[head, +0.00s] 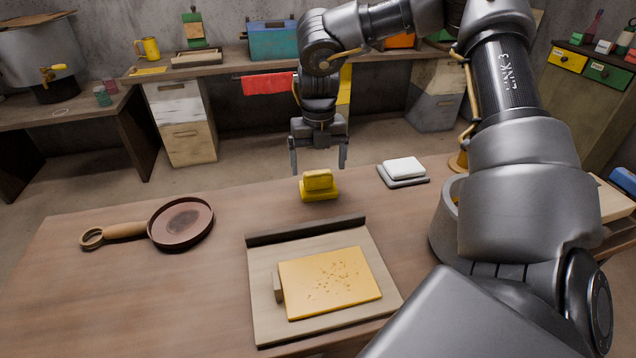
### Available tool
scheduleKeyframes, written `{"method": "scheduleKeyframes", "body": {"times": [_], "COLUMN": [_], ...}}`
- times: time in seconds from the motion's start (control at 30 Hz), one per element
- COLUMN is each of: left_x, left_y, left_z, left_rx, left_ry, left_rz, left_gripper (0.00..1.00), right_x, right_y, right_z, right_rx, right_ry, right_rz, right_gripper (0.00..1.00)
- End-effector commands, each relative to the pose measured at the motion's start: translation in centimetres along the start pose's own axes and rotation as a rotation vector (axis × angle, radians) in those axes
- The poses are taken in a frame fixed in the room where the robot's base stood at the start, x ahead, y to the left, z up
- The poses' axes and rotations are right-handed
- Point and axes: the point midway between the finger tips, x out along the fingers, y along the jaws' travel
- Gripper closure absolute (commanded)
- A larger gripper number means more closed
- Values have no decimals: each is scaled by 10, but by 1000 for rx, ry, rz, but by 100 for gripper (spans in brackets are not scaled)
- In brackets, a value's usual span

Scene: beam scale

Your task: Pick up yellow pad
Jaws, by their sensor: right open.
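A small yellow pad (319,186), a block with a raised upper part on a wider base, sits near the far edge of the wooden table. My right gripper (318,163) points down just above and behind it in the picture, with its two fingers spread wide. Nothing is between the fingers, and the gripper appears apart from the pad. A flat yellow sheet (350,262) with dark crumbs lies on a pale board. My left gripper is out of view.
The pale board (266,322) has a dark raised back edge. A round brown pan (181,222) lies at left. A white block on a grey base (404,169) stands right of the pad. My right arm hides the table's right side. The table's left front is clear.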

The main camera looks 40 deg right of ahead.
Motion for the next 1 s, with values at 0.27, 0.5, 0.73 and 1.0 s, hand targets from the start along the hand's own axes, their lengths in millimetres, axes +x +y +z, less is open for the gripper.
{"method": "scheduleKeyframes", "body": {"times": [0.27, 0.5, 0.73, 1.0], "left_x": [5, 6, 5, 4], "left_y": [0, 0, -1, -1], "left_z": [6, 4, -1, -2], "left_rx": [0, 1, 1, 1], "left_ry": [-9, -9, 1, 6], "left_rz": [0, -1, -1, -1], "left_gripper": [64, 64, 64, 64], "right_x": [38, 41, 41, 40], "right_y": [1, 1, 1, 1], "right_z": [-2, -2, -2, -2], "right_rx": [1, 1, 1, 1], "right_ry": [3, 0, 0, 0], "right_rz": [-1, 0, 0, 0], "right_gripper": [11, 11, 34, 60]}}
